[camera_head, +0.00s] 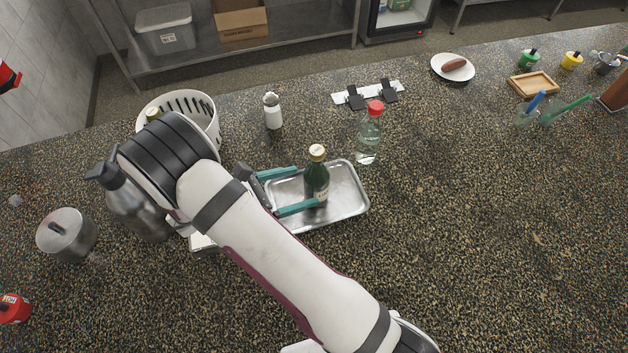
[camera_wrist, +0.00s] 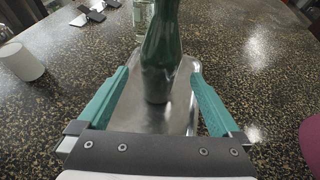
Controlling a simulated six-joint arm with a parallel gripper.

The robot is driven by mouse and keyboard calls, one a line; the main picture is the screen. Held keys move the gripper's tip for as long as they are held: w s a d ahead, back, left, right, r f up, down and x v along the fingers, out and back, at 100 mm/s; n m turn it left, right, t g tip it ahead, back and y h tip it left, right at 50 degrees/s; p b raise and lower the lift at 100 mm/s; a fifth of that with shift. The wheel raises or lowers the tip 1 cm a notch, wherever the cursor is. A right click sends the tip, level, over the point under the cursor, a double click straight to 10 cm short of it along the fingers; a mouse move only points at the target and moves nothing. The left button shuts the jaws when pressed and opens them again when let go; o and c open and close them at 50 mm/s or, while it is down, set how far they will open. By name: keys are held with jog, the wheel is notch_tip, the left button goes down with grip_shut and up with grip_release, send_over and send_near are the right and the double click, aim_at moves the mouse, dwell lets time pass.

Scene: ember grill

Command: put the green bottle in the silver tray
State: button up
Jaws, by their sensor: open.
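The green bottle (camera_head: 318,178) has a pale cap and stands upright in the silver tray (camera_head: 352,205). In the wrist view the bottle (camera_wrist: 160,60) stands on the bare metal of the tray (camera_wrist: 183,105), between my fingers. My gripper (camera_head: 288,190) is open, its two teal fingers on either side of the bottle. In the wrist view the gripper (camera_wrist: 160,95) shows a gap between each finger and the bottle. The tray's left end is partly hidden by my arm.
A clear bottle with a red cap (camera_head: 369,135) stands just behind the tray. A white shaker (camera_head: 272,112) and a white basket (camera_head: 203,112) are behind my arm. A metal pot (camera_head: 67,235) is at the left.

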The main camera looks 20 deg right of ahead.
jog(key=v, duration=0.6)
jog(key=s+d+r+m+g+y, duration=0.6)
jog(key=s+r+m, duration=0.3)
jog(key=m, duration=0.3)
jog(key=s+a+r+m+t+y, duration=0.2)
jog(key=s+r+m+y, duration=0.2)
jog(key=s+m+y, duration=0.5)
jog(key=s+m, duration=0.3)
jog(key=m, duration=0.2)
jog(key=shift+a+t, duration=0.25)
jog(key=shift+t, duration=0.05)
